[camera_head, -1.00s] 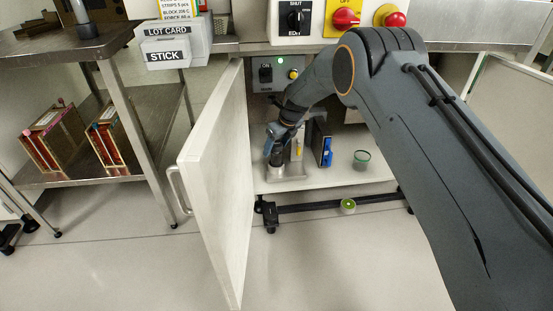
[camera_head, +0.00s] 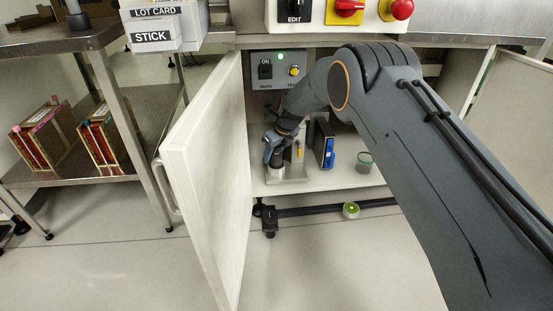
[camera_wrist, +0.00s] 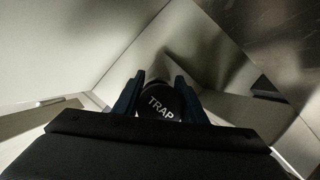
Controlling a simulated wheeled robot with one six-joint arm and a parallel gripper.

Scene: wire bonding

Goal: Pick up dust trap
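The dust trap (camera_wrist: 160,104) has a dark round top marked TRAP in the wrist view. In the head view its silvery lower body (camera_head: 276,172) shows on the cabinet floor beside an upright metal bracket (camera_head: 298,158). My gripper (camera_wrist: 160,92) has one dark finger on each side of the trap, and the trap fills most of the gap. I cannot tell whether the fingers press on it. In the head view my gripper (camera_head: 272,153) is low inside the cabinet, over the trap, which it partly hides.
An open white door (camera_head: 205,180) stands left of my arm. A dark panel with a blue part (camera_head: 325,148) and a small green-rimmed cup (camera_head: 364,162) stand right of the trap. A control box (camera_head: 279,70) is behind and above. A round green-topped thing (camera_head: 351,210) is by the lower bar.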

